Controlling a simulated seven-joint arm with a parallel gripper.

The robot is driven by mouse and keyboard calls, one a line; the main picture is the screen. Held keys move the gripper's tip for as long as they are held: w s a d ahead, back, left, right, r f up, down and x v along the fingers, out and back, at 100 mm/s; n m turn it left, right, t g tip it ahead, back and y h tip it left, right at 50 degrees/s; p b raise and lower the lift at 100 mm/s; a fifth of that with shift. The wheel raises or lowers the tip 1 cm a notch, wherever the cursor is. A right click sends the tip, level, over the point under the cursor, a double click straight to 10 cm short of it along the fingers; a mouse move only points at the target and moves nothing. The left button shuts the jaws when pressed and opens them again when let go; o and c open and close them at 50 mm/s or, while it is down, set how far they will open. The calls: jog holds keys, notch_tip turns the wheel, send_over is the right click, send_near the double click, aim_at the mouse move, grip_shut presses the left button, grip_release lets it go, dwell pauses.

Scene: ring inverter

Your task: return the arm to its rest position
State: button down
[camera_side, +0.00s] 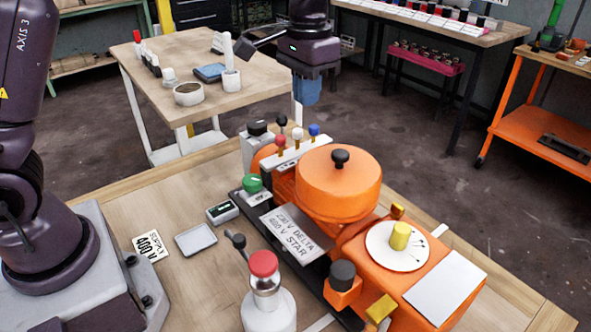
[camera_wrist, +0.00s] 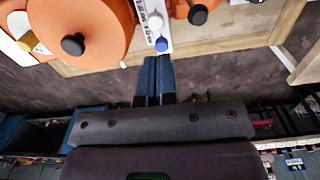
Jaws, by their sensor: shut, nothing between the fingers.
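My gripper (camera_side: 306,92) has blue fingers that point down, behind and above the orange machine (camera_side: 338,185) in the side view. In the wrist view the blue fingers (camera_wrist: 155,78) lie together, shut with nothing between them. They are in line with the blue-tipped knob (camera_wrist: 162,45) at the edge of the machine, which shows in the side view (camera_side: 314,130) below the fingers. The fingers appear apart from it.
The workbench (camera_side: 110,205) also bears a red-capped bottle (camera_side: 265,300), a green button (camera_side: 252,183), a grey plate (camera_side: 196,240) and a "SUPPLY 400 V" card (camera_side: 150,246). A second table (camera_side: 262,85) stands behind. Open floor (camera_side: 420,150) lies to the right.

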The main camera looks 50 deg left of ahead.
jog(key=s+a+r+t, duration=0.1)
jog(key=s+r+t, duration=0.1)
jog(key=s, duration=0.9)
jog(key=s+a+r+t, duration=0.2)
jog(key=s+r+t, duration=0.1)
jog(key=s, duration=0.9)
jog(key=shift+s+r+t, duration=0.15)
jog(key=shift+r+t, duration=0.15)
jog(key=shift+r, duration=0.3)
